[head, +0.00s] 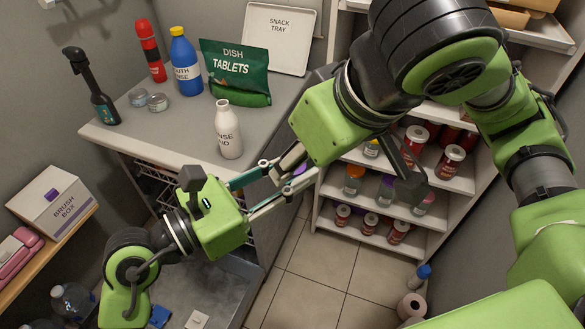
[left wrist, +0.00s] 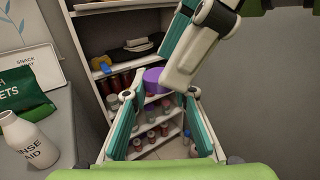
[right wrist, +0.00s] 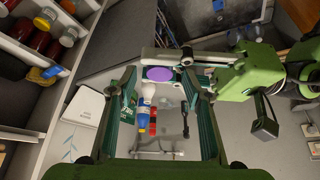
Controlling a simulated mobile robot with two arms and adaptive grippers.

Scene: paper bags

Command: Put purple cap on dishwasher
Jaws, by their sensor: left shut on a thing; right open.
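The purple cap (head: 300,169) is up between my two grippers, to the right of the counter. My left gripper (head: 292,184) is shut on it; in the left wrist view the cap (left wrist: 153,80) shows between its fingertips. My right gripper (head: 283,168) is open and comes down from the upper right. In the right wrist view the cap (right wrist: 159,74) appears between the right fingers, close to the left gripper's finger. I cannot tell whether the right fingers touch it. The dishwasher (head: 180,138) has a grey top, with racks visible below its front edge.
A white bottle (head: 229,135), dish tablets bag (head: 237,75), blue bottle (head: 185,65), red flask (head: 150,50), black-topped bottle (head: 100,98) and small tins stand on the top. The dishwasher's front middle is clear. A shelf of jars (head: 400,190) is at right.

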